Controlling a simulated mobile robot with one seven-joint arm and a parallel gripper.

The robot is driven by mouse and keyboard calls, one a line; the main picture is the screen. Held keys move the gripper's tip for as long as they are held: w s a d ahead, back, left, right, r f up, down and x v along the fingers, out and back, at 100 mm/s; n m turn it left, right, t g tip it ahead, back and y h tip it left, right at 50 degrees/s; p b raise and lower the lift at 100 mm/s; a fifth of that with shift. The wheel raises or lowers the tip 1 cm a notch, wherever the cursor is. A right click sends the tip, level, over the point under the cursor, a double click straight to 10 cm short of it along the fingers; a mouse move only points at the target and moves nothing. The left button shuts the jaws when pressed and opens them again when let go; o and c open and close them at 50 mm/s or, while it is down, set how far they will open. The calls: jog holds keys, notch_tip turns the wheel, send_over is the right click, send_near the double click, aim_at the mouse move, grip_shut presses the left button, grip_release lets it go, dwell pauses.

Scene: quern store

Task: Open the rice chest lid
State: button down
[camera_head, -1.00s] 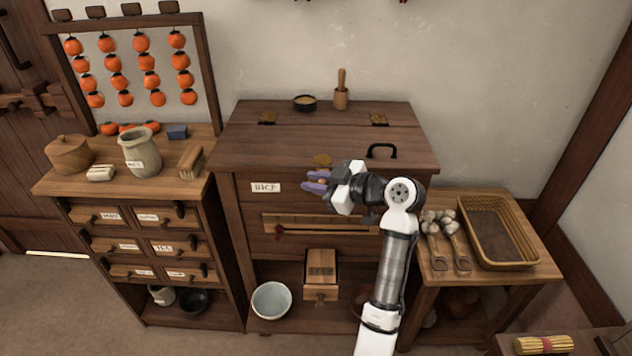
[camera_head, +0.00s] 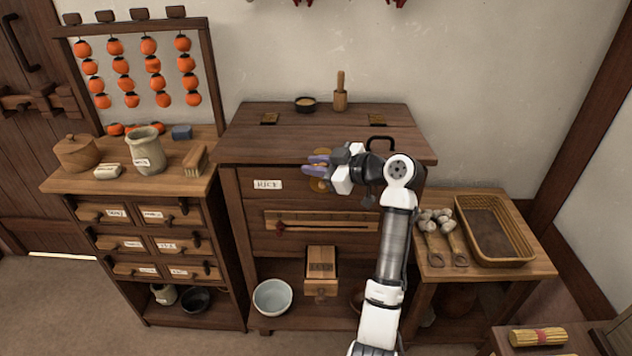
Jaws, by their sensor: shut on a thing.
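The rice chest (camera_head: 250,215) is a dark wooden cabinet with a white "RICE" label (camera_head: 268,184). Its lid (camera_head: 290,145) lies flat and shut, with dark hinges (camera_head: 270,118) towards the back and a black loop handle (camera_head: 380,141) near the front right. My gripper (camera_head: 317,165) is at the middle of the lid's front edge, its purple fingers pointing left. It is shut on what looks like the brass hasp, mostly hidden by the fingers. A round brass plate (camera_head: 318,185) shows just below on the chest front.
A drawer cabinet (camera_head: 130,260) stands left. A low table with a basket (camera_head: 524,262) stands right.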

jog(key=w+r, duration=0.3)
jog(key=r, duration=0.6)
jog(key=shift+r, duration=0.25)
jog(key=c, duration=1.3)
grip_release()
jog(key=shift+w+f, duration=0.2)
jog(key=shift+s+r, duration=0.1)
jog(key=shift+d, duration=0.1)
jog(key=b+v, duration=0.4)
jog(key=v, duration=0.9)
jog(key=shift+s+d, duration=0.15)
jog(key=shift+d, duration=0.1)
